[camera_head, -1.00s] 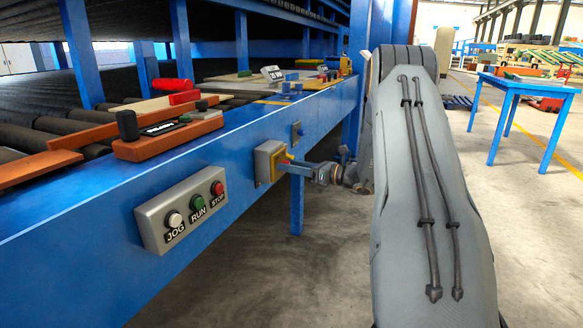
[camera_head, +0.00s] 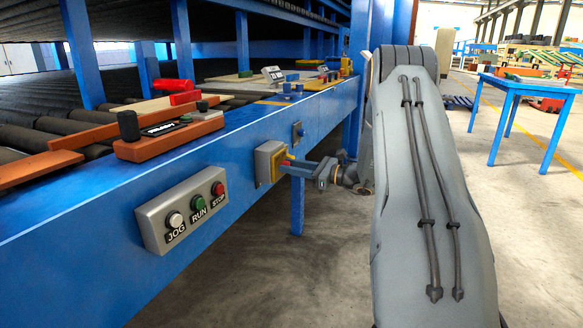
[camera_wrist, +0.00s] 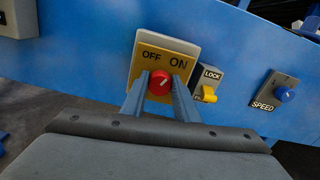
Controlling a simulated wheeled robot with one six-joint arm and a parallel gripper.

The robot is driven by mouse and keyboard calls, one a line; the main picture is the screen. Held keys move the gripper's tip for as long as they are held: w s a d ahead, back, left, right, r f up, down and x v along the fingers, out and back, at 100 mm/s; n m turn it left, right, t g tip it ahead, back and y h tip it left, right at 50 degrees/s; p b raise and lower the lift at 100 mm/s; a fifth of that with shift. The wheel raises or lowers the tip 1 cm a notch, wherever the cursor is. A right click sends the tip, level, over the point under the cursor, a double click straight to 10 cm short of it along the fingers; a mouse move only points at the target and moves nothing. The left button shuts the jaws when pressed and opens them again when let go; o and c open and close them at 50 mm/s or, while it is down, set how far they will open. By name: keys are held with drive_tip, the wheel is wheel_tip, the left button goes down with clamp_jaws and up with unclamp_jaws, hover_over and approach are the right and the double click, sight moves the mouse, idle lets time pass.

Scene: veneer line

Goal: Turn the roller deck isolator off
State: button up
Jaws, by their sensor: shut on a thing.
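The roller deck isolator (camera_head: 265,163) is a grey box with a yellow face on the blue side beam. In the wrist view, its yellow plate (camera_wrist: 151,65) reads OFF on the left and ON on the right. Its round red knob (camera_wrist: 159,82) sits between my gripper's (camera_wrist: 160,90) two blue-grey fingers. My gripper is shut on the knob, and in the head view it (camera_head: 292,167) reaches the box from the right. The fingers cover the knob's sides, and I cannot tell clearly which way its pointer faces.
A LOCK switch with a yellow lever (camera_wrist: 208,94) is close right of the isolator. A SPEED box with a blue knob (camera_wrist: 285,94) is farther right. The JOG, RUN and STOP box (camera_head: 182,210) is on the beam nearer me. Floor right of the beam is open.

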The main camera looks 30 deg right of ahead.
drive_tip(key=shift+f+n+b, duration=0.15)
drive_tip(key=shift+n+b, duration=1.75)
drive_tip(key=shift+n, duration=5.1)
drive_tip(key=shift+d, duration=0.1)
drive_tip(key=o, duration=1.1)
drive_tip(key=shift+s, duration=0.1)
drive_tip(key=shift+c, duration=0.2)
